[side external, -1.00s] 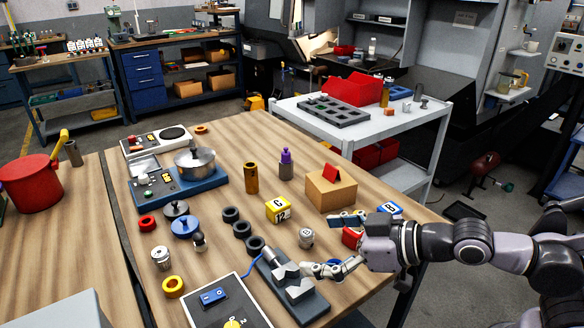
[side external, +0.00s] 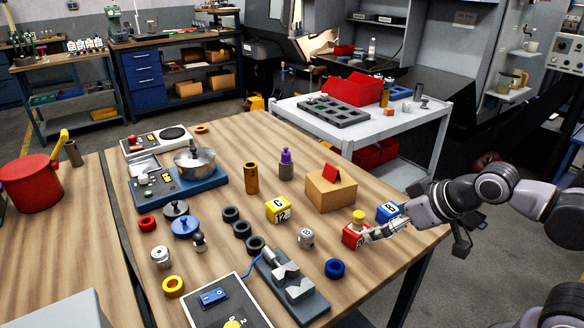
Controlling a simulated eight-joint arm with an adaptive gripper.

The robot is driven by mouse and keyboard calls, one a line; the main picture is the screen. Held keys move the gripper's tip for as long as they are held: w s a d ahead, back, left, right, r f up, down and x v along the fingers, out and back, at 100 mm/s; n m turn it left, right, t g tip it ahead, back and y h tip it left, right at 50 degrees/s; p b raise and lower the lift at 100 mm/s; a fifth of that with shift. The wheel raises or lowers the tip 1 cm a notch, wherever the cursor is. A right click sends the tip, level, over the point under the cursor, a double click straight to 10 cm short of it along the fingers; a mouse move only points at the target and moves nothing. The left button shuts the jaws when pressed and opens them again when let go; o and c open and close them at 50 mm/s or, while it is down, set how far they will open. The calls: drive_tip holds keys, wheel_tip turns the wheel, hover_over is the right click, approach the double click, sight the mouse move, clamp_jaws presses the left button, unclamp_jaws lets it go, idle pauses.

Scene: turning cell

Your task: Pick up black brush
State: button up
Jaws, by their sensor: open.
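I cannot make out a black brush for certain among the objects on the wooden table (side external: 120,235). My gripper (side external: 382,230) is at the table's right edge, open. Its fingers are close beside a red block (side external: 353,236) and a blue block (side external: 387,212). Whether they touch either block is not clear. I see nothing held between the fingers.
A yellow-topped piece (side external: 359,216) stands by the red block. A cardboard box (side external: 331,190), a yellow block (side external: 278,210), a grey vise-like fixture (side external: 292,284) and a blue ring (side external: 335,268) are nearby. Dark rings (side external: 242,229) lie mid-table.

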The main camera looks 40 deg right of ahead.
drive_tip(key=d, duration=0.1)
drive_tip(key=s+d+m+g, duration=0.1)
drive_tip(key=shift+s+d+h, duration=0.15)
drive_tip(key=shift+d+h, duration=0.2)
drive_tip(key=shift+h, duration=0.05)
drive_tip(key=shift+s+d+f, duration=0.1)
drive_tip(key=shift+d, duration=0.05)
drive_tip(key=shift+c, duration=0.6)
drive_tip(key=c, duration=0.9)
